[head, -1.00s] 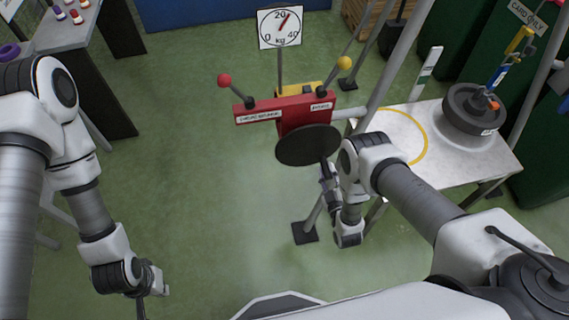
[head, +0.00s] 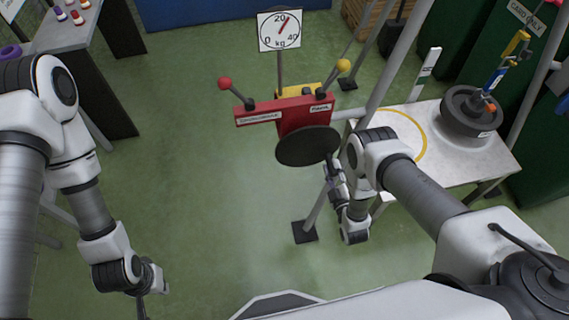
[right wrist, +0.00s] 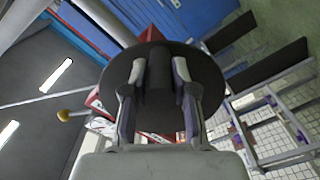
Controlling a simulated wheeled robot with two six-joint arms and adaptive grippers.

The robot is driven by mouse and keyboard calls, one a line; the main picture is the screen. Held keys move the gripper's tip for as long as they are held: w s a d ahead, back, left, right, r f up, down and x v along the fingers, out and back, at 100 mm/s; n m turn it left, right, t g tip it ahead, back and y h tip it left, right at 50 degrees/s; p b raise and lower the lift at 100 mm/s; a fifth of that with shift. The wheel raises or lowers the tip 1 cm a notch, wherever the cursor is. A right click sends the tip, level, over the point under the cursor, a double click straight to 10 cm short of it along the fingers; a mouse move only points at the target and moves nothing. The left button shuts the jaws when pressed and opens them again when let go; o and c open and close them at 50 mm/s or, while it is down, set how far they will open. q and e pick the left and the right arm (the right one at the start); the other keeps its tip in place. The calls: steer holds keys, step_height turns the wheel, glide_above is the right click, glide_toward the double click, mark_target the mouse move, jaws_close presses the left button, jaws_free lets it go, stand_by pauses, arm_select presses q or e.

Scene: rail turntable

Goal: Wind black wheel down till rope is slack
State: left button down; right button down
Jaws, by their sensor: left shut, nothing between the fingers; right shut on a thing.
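The black wheel (head: 307,146) is a flat dark disc at the front of the red winch box (head: 303,117). My right gripper (head: 330,165) is shut on the wheel's handle, at the wheel's lower right edge. In the right wrist view, the dark handle (right wrist: 159,75) stands between the two fingers, with the disc behind it. My left gripper (head: 142,308) is shut and empty at the bottom left, far from the wheel. A dark round weight (head: 462,118) rests on the white table, under a blue and yellow hook assembly (head: 505,62). I cannot make out whether the rope is slack.
A red-knobbed lever (head: 225,84) and a yellow-knobbed lever (head: 343,66) rise from the winch box. A dial (head: 279,30) in kg stands behind it. The white table (head: 460,165) bears a yellow ring. A grey post (head: 393,62) runs close to my right arm. The floor at left is open.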

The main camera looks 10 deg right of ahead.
steer(key=shift+w+d+r+n, duration=0.15)
steer(key=shift+d+r+n, duration=0.2)
steer(key=shift+r+n, duration=0.3)
steer(key=shift+d+r+n+p, duration=0.2)
steer(key=shift+r+n+p, duration=0.25)
steer(key=shift+n, duration=0.2)
steer(key=shift+d+r+n+p, duration=0.2)
steer(key=shift+r+n+p, duration=0.1)
steer(key=shift+n+p, duration=0.25)
steer(key=c, duration=0.7)
jaws_free()
steer(key=shift+f, duration=0.1)
